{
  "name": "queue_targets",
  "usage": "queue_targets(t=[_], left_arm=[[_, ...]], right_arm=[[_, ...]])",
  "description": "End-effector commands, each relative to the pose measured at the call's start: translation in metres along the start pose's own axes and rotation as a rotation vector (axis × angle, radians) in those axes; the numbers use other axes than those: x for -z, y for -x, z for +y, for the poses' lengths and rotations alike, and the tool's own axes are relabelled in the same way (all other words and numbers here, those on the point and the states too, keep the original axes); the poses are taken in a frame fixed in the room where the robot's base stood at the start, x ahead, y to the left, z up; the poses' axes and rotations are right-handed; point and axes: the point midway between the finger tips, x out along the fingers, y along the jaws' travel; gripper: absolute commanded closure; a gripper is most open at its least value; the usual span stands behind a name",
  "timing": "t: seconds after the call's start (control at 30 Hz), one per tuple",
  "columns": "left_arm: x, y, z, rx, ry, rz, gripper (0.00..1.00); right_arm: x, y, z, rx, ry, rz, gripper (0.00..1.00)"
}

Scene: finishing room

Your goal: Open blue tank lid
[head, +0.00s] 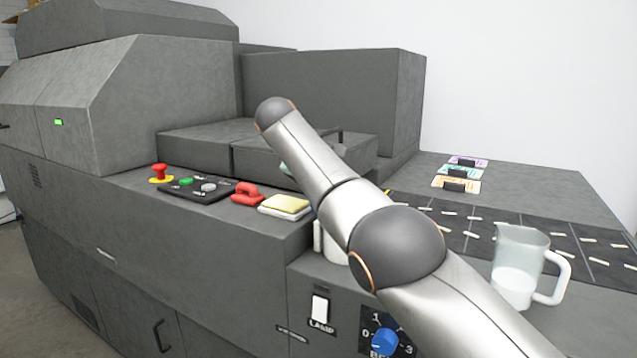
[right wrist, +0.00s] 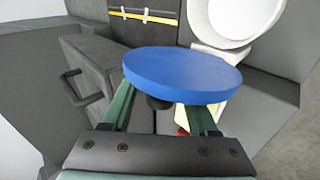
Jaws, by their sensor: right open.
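A round blue lid (right wrist: 182,75) fills the middle of the right wrist view, at the tips of my right gripper (right wrist: 160,108). The gripper's two green fingers are apart, with a small dark knob-like piece between them below the lid. I cannot tell whether the fingers touch the lid. A white round vessel (right wrist: 238,22) shows behind it at the upper right, apart from the lid in the picture. In the head view my right arm hides most of its gripper and the lid; part of a white vessel (head: 321,239) shows beside the arm. My left gripper is out of view.
A clear jug (head: 515,275) with white contents stands on the right counter. Coloured cards (head: 457,183) and a dark slotted mat (head: 455,222) lie behind it. A red handle (head: 247,195), a yellow-topped pad (head: 286,204) and a button panel (head: 195,188) sit left of my arm.

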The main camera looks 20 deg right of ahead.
Motion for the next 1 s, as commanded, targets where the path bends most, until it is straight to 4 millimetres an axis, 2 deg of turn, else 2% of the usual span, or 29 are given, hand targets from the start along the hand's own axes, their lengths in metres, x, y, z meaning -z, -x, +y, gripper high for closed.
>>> queue_targets(t=[0.17,0.43,0.6,0.77,1.0], left_arm=[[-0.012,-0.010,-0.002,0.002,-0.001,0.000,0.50],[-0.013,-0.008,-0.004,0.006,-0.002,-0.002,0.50],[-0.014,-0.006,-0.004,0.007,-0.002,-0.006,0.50],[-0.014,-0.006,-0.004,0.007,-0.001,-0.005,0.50],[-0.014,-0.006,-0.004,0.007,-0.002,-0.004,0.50]], right_arm=[[0.001,0.023,-0.003,-0.004,-0.001,0.006,0.40],[0.001,0.085,0.001,-0.004,-0.001,0.005,0.40],[0.000,0.112,0.001,-0.003,-0.001,0.002,0.40],[0.000,0.122,0.001,-0.002,0.000,0.001,0.40],[0.000,0.124,0.001,-0.002,0.000,0.001,0.40]])
